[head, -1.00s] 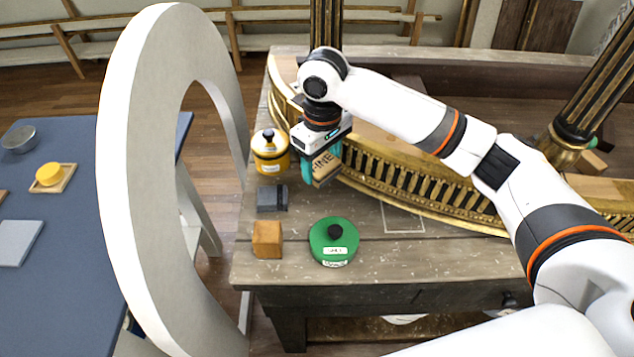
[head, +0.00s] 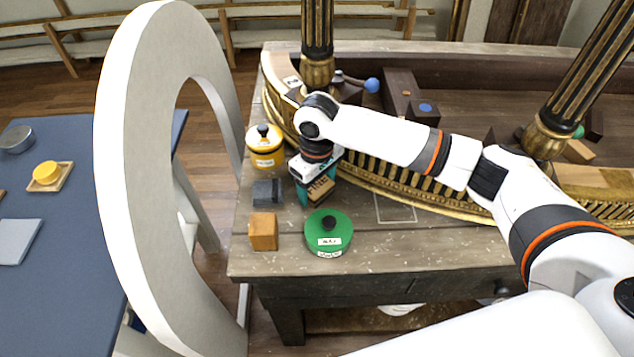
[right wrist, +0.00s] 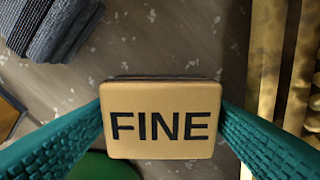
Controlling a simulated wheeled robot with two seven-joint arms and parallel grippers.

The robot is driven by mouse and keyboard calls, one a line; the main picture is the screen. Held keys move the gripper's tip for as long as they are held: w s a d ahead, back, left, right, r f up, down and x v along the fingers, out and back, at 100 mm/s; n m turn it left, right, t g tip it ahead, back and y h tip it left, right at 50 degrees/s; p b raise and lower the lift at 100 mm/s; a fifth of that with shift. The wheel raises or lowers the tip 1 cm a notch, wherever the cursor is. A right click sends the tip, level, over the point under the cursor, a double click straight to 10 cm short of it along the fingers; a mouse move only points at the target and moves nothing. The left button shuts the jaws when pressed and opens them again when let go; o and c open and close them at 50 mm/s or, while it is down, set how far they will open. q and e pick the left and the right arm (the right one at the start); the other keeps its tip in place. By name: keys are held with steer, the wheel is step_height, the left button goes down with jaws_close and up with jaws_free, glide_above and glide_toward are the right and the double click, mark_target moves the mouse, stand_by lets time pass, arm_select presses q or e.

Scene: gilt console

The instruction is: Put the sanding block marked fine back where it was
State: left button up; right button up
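The sanding block marked FINE (head: 320,188) is tan with black letters on its face. My right gripper (head: 316,191) is shut on it, above the wooden workbench between the grey block and the gilt console. In the right wrist view the block (right wrist: 160,120) sits between the two teal fingers, its lettered face toward the camera. A pale square outline (head: 396,208) is drawn on the bench to the right of the block; its inside looks bare. I cannot tell whether the block touches the bench. My left gripper is not in view.
A green round tin (head: 329,232) stands just in front of the block. A grey block (head: 267,193), an orange-brown wooden block (head: 263,232) and a yellow tin (head: 265,146) stand to its left. The gilt console (head: 432,188) runs behind. A large white ring (head: 130,190) stands left of the bench.

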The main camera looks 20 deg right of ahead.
mark_target(317, 185)
step_height(317, 185, up, 12)
steer(key=b, duration=0.1)
stand_by(0.5)
